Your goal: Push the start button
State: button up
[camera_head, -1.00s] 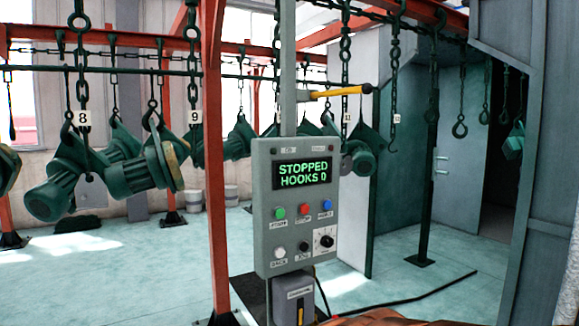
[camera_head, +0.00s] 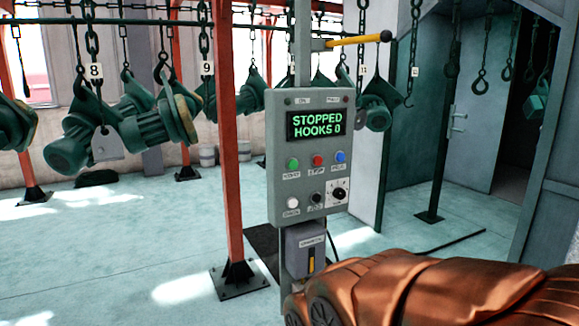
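A grey control box (camera_head: 312,212) stands on a post in the middle of the view. Its screen (camera_head: 317,124) reads "STOPPED HOOKS 0". Below the screen is a row of a green button (camera_head: 293,163), a red button (camera_head: 318,159) and a blue button (camera_head: 340,156). The labels under them are too small to read surely; the green one is at the left, where a start button might be. My copper-coloured arm (camera_head: 430,290) reaches in from the lower right, below and right of the box. My gripper's fingers do not show.
A white button (camera_head: 292,202), a black knob (camera_head: 316,197) and a dial (camera_head: 339,193) sit lower on the box. A smaller grey box (camera_head: 305,250) hangs below. An orange post (camera_head: 226,130) stands left. Green motors (camera_head: 150,120) hang from chains behind. The floor is open at left.

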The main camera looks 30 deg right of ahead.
grip_shut()
dwell(1.5)
